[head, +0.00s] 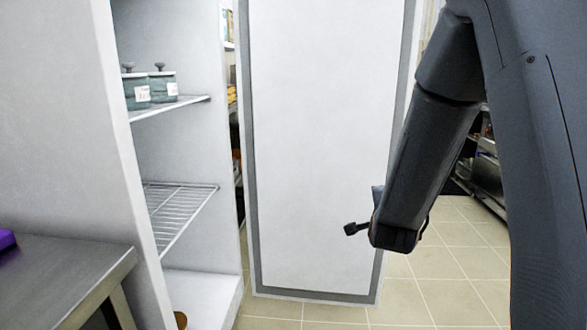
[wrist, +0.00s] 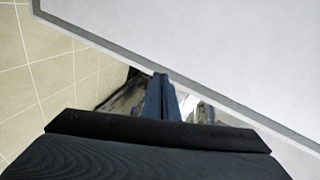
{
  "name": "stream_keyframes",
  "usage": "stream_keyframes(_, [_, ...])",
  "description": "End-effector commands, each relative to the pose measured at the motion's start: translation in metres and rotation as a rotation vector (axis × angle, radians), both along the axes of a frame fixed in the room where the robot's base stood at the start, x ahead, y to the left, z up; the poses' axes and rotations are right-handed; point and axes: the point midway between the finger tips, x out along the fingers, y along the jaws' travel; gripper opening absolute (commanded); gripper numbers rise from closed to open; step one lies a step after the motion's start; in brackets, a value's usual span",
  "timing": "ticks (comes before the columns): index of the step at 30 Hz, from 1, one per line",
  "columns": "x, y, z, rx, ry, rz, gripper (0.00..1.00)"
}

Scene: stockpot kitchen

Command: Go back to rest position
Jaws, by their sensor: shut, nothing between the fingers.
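My gripper (wrist: 160,90) shows in the wrist view with its two dark blue fingers together and nothing between them. In the head view my dark arm comes down on the right, in front of the open white door (head: 325,140). My fingers cannot be made out clearly there. The same door fills the upper right of the wrist view, its grey seal edge running diagonally past the fingertips. I cannot tell how far the gripper is from the door.
A white open cabinet stands at left with wire shelves (head: 178,205). Two lidded green pots (head: 150,90) sit on its upper shelf. A steel table (head: 70,270) with a purple object (head: 7,240) is at lower left. Tiled floor (head: 450,270) shows clear at lower right.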

Motion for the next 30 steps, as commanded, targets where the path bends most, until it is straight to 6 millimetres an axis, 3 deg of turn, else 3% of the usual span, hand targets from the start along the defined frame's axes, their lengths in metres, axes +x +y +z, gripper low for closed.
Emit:
stream_keyframes(3, [-0.020,0.036,-0.006,-0.103,0.193,0.141,0.00])
stream_keyframes(8, [-0.066,0.080,-0.019,-0.260,0.446,0.370,0.00])
stream_keyframes(15, [-0.168,0.128,-0.028,-0.503,0.776,0.783,0.00])
stream_keyframes(21, [-0.250,0.141,-0.026,-0.655,0.962,1.091,0.00])
stream_keyframes(30, [-0.334,0.141,-0.014,-0.781,1.116,1.410,0.00])
